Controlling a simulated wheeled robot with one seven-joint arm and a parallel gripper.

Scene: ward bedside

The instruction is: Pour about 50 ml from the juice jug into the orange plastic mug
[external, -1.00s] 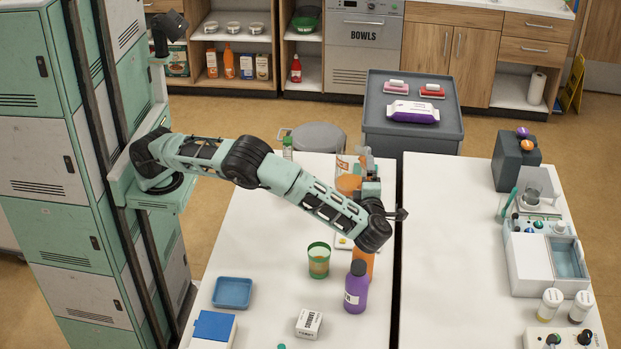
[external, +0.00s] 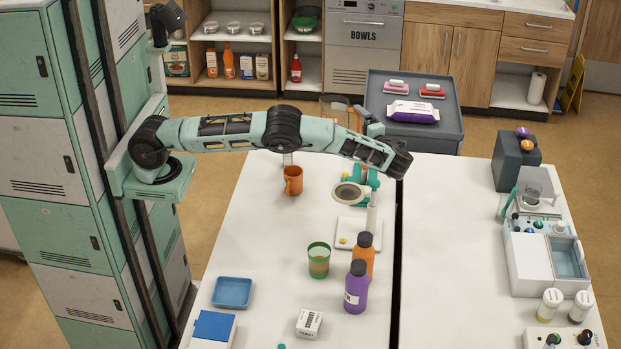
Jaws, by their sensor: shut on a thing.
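The orange mug (external: 293,181) stands upright on the white table, below my forearm in the picture. The juice jug (external: 336,106), clear with orange juice in it, is up in the air above the far end of the table. My gripper (external: 362,122) is shut on the jug. My arm hides the lower part of the jug and part of the fingers. The jug is behind and to the right of the mug in the picture, well apart from it. I see no juice stream.
A magnifier on a teal stand (external: 351,193) and a white scale (external: 345,238) are right of the mug. A green cup (external: 318,260), an orange bottle (external: 364,256), a purple bottle (external: 356,287) and a blue tray (external: 232,292) stand nearer. Table left of the green cup is clear.

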